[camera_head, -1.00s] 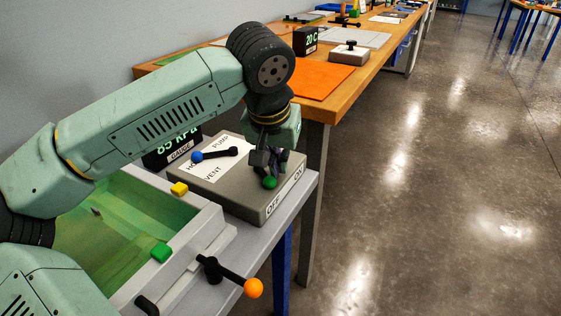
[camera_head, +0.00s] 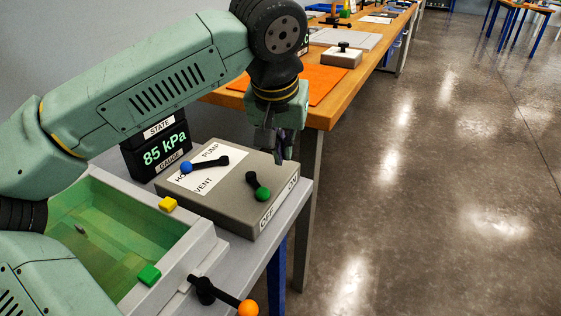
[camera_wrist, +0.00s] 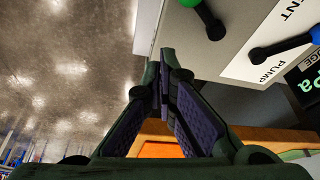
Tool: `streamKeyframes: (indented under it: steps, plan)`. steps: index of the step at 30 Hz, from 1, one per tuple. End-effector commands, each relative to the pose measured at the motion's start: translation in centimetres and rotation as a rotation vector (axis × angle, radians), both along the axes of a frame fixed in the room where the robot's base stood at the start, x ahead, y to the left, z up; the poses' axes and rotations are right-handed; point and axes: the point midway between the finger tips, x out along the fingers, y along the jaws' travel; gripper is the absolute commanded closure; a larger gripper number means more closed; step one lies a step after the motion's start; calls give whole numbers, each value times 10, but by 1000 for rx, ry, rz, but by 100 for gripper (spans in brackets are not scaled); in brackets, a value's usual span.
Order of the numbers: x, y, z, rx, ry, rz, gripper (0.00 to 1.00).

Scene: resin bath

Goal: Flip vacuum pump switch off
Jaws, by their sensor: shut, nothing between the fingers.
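The pump switch (camera_head: 258,186) is a black lever with a green knob on the grey control box (camera_head: 225,207). Its knob points toward the front edge and lies nearer the OFF label (camera_head: 267,218) than the ON label (camera_head: 293,183). In the wrist view the switch (camera_wrist: 214,27) shows at the top, with its knob cut off by the frame edge. My gripper (camera_head: 283,155) is shut and empty, above the box's far right edge, apart from the switch. Its fingertips meet in the wrist view (camera_wrist: 163,75).
A blue-knobbed lever (camera_head: 205,163) lies on the white label on the box. The gauge (camera_head: 163,150) reads 85 kPa. The green bath (camera_head: 110,240) has yellow and green blocks on its rim. An orange-knobbed handle (camera_head: 222,297) sticks out in front. Floor at right is clear.

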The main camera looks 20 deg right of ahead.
Motion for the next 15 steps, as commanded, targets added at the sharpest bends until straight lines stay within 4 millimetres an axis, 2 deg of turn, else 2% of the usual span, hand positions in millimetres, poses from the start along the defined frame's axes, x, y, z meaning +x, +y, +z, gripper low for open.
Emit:
streamKeyframes:
  steps: [1,6,10,15]
  plan:
    - [0,4,12,-1,-3,1,100]
    - [-1,14,40,-2,-2,1,100]
    - [-1,18,51,-2,-1,0,100]
    - [-2,20,55,-2,-1,-1,100]
